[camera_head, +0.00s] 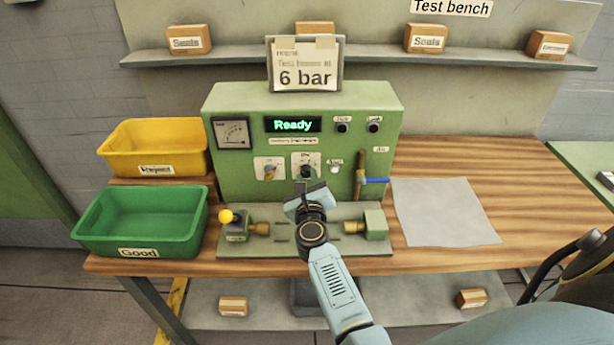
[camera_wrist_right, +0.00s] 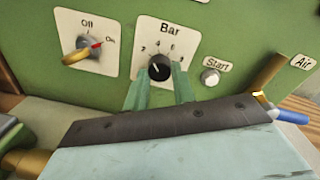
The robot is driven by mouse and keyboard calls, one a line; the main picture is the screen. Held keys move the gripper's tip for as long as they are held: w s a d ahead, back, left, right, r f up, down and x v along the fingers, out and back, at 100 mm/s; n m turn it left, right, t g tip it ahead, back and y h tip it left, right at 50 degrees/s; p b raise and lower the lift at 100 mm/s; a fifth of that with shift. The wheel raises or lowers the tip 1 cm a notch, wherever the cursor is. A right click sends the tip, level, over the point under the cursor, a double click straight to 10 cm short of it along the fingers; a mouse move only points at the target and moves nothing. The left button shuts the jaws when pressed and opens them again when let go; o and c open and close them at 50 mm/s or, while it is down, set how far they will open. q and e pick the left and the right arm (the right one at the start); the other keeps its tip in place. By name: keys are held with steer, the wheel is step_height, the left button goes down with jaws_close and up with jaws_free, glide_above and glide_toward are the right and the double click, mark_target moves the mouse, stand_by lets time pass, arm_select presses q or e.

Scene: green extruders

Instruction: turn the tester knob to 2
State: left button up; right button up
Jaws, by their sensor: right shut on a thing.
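The tester (camera_head: 390,100) is a green box on the bench, with a lit display (camera_head: 293,124) reading "Ready". Its black knob (camera_wrist_right: 159,68) sits on a white "Bar" plate marked 2, 4, 6 and 8; the knob also shows in the head view (camera_head: 306,171). My right gripper (camera_head: 307,184) reaches up to the panel from the front. In the right wrist view its two green fingers (camera_wrist_right: 159,82) are shut on the knob from below, one on each side. The knob's pointer is too small to read surely. My left gripper is in neither view.
Left of the knob is an Off/On switch (camera_wrist_right: 82,52), its red tip towards On. A Start button (camera_wrist_right: 210,76) and a blue-handled air valve (camera_wrist_right: 288,114) are to the right. Yellow (camera_head: 150,135) and green (camera_head: 140,215) bins stand left. A "6 bar" card (camera_head: 305,75) stands above.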

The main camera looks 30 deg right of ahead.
steer(key=shift+n+p, duration=0.95)
steer(key=shift+n, duration=1.05)
steer(key=o, duration=1)
steer(key=shift+v, duration=6.7)
steer(key=shift+a+r, duration=0.1)
steer(key=shift+r, duration=0.05)
